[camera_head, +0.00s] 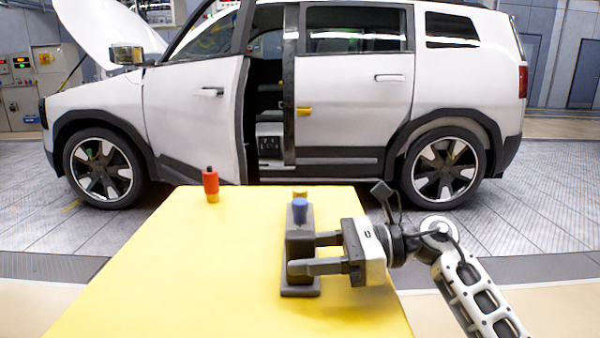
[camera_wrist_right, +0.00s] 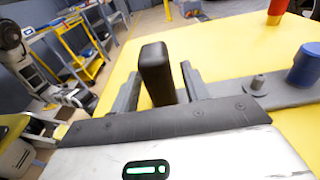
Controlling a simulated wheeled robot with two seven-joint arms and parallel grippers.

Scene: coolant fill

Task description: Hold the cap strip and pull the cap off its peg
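The cap strip (camera_head: 300,292) is a long grey plate lying on the yellow table, and it also shows in the right wrist view (camera_wrist_right: 285,97). A dark upright block (camera_wrist_right: 157,75) rises from its near part. A blue cap (camera_head: 300,210) sits toward its far end, and it also shows in the right wrist view (camera_wrist_right: 304,68). Whatever is under the cap is hidden. A small bare grey peg (camera_wrist_right: 258,82) stands between block and cap. My right gripper (camera_head: 303,254) is open, its fingers on either side of the block, with a gap visible at the left finger in the wrist view.
The yellow table (camera_head: 180,285) is mostly clear on the left. A red and yellow bottle-like piece (camera_head: 211,184) stands near its far edge. A small yellow item (camera_head: 299,194) shows behind the blue cap. A white car (camera_head: 350,95) with hood and door open stands beyond.

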